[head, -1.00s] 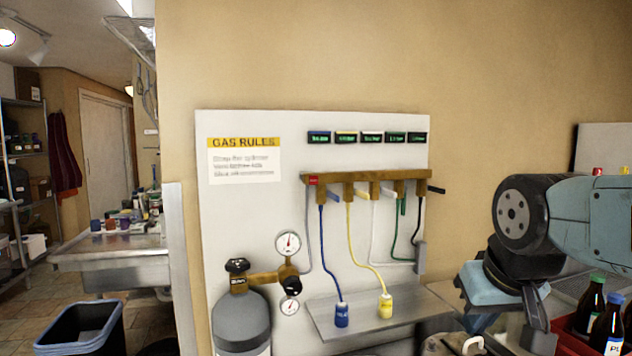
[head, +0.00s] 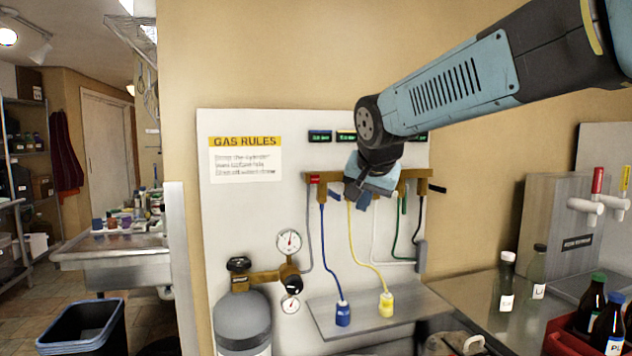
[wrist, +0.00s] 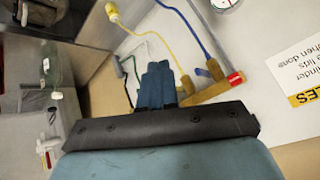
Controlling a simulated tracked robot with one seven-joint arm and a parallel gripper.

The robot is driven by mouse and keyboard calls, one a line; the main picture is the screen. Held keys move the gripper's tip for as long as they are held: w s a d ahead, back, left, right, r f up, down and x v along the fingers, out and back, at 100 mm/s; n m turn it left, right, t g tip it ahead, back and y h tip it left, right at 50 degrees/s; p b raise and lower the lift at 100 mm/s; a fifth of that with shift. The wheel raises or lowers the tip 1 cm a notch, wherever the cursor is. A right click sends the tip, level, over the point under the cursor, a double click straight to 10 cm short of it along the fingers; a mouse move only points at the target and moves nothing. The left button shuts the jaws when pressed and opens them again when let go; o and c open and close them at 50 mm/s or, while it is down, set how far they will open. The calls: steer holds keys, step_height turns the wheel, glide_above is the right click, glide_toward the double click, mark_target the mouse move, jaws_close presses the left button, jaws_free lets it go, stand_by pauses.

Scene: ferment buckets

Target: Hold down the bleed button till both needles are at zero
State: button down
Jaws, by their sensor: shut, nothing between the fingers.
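The gas cylinder (head: 243,322) stands at the lower left of the white board. Its brass regulator carries an upper dial gauge (head: 289,242) and a lower one (head: 290,307); the needle readings are too small to tell. A dark round knob (head: 293,285) sits at the regulator's right end. I cannot tell which part is the bleed button. My gripper (head: 359,204) is in front of the brass manifold (head: 332,177), right of and above the gauges, apart from them. In the wrist view its fingers (wrist: 158,72) are together and empty. One gauge shows at that view's top edge (wrist: 224,3).
A red piece (head: 313,179) marks the manifold's left end. Blue (head: 323,245) and yellow (head: 362,255) hoses hang to a metal shelf (head: 365,327). Bottles (head: 594,305) and taps (head: 598,190) stand at the right. The space before the gauges is clear.

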mark_target(314, 178)
steer(key=w+a+r+m, duration=0.1)
steer(key=w+a+r, duration=0.1)
steer(key=w+a, duration=0.4)
steer(key=shift+a+t+y, duration=0.3)
steer(key=shift+a+y, duration=0.05)
steer(key=shift+y, duration=0.05)
steer(key=shift+w, duration=0.1)
steer(key=w+a, duration=0.2)
steer(key=w, duration=0.6)
steer(key=shift+w+a, duration=0.15)
steer(key=shift+w, duration=0.05)
steer(key=shift+w, duration=0.15)
stand_by(1.7)
steer(key=shift+w+a+r, duration=0.1)
steer(key=shift+w, duration=0.1)
